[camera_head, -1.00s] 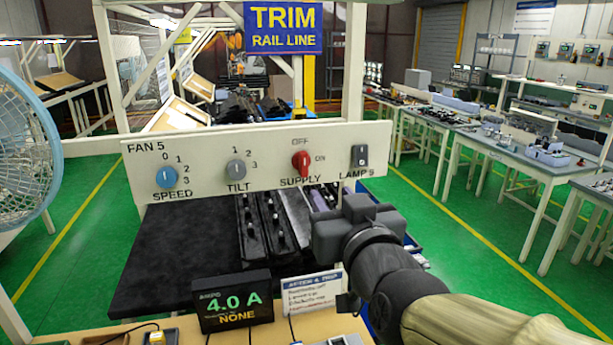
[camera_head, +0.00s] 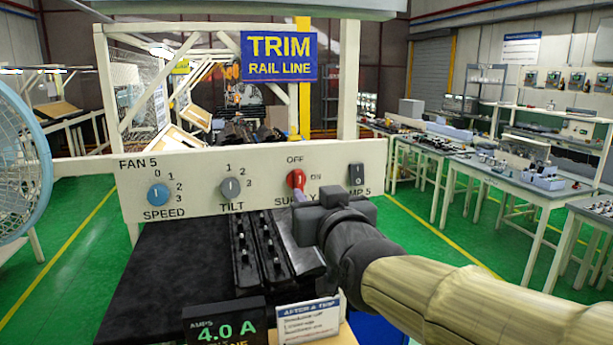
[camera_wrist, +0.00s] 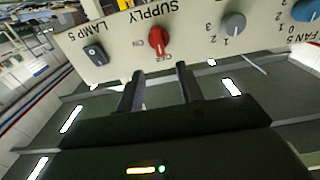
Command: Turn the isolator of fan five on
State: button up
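The FAN 5 panel (camera_head: 210,205) is a cream plate with SPEED, TILT, SUPPLY and LAMP 5 controls. The red SUPPLY knob (camera_head: 296,179) points up toward OFF, with ON to its right. In the wrist view, which is upside down, the red knob (camera_wrist: 158,41) lies just beyond my fingertips. My gripper (camera_wrist: 158,72) is open and empty, with its two fingers apart and the knob roughly in line with the gap. In the head view my gripper (camera_head: 300,200) is just below the knob and hides part of the SUPPLY label. Contact with the knob is not visible.
The LAMP 5 rocker (camera_head: 356,174) is close to the right of my gripper. The grey TILT knob (camera_head: 230,188) and blue SPEED knob (camera_head: 158,194) are to the left. An amps display (camera_head: 225,325) reads 4.0 A below. A blue fan (camera_head: 22,160) stands at far left.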

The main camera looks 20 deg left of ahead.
aim_at(300, 179)
jog(key=p+x, duration=0.3)
jog(key=x, duration=0.6)
jog(key=shift+d, duration=0.1)
grip_shut()
